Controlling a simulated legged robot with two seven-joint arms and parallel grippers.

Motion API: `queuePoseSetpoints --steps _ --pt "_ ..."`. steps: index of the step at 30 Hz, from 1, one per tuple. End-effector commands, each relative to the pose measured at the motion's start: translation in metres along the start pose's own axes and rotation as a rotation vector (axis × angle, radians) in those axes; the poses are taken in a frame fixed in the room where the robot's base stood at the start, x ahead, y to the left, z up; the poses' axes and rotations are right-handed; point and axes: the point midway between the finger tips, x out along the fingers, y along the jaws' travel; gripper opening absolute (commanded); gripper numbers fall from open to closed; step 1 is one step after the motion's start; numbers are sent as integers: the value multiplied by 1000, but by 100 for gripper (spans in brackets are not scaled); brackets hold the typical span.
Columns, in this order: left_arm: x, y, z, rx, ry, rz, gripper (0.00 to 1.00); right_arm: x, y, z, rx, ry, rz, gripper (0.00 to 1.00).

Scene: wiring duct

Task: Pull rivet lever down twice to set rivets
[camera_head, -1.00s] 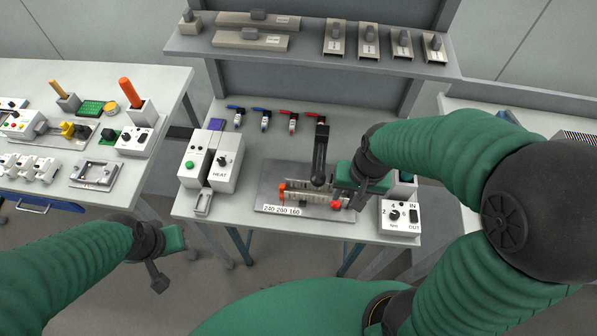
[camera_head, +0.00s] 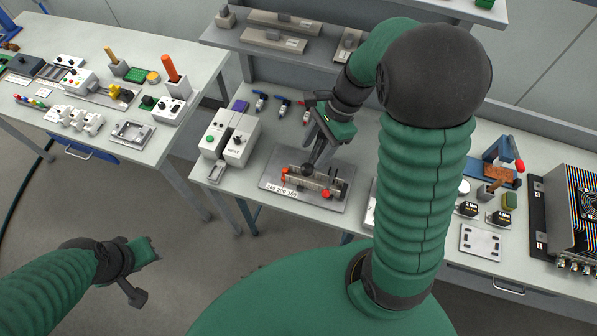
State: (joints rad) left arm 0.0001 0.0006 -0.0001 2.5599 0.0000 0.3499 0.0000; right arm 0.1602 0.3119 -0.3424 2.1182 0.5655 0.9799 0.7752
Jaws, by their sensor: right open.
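The rivet fixture is a grey base plate (camera_head: 275,184) labelled "240 200 160", with a metal rail and orange-red end pieces. A dark lever (camera_head: 319,152) rises from it, leaning up and right. My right gripper (camera_head: 322,124) is open at the lever's upper end and hides its top; I cannot tell whether it touches the lever. My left gripper (camera_head: 146,270) hangs low at the left, over the floor and away from the benches; its jaw gap is unclear.
The white HEAT unit (camera_head: 238,147) stands left of the fixture. Several coloured hand tools (camera_head: 284,105) lie behind it. A shelf (camera_head: 290,62) spans the back.

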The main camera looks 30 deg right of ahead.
Motion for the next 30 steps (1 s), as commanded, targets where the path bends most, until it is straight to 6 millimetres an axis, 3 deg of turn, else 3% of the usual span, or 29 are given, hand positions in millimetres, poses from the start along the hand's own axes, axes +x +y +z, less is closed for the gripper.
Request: queuePoseSetpoints --steps 6,12,17,24,30 --pt "-7 0 -2 0 1 0 36 57 3 -2 3 -2 6 52" --pt "-9 0 -2 0 0 0 36 98 2 -2 1 -1 2 52" --pt "-9 0 -2 0 0 0 36 111 1 -1 0 0 0 52" --pt "-9 0 -2 0 0 0 36 112 1 0 -1 1 -2 52" --pt "-9 0 -2 0 0 0 36 112 1 -2 -1 0 -2 26"
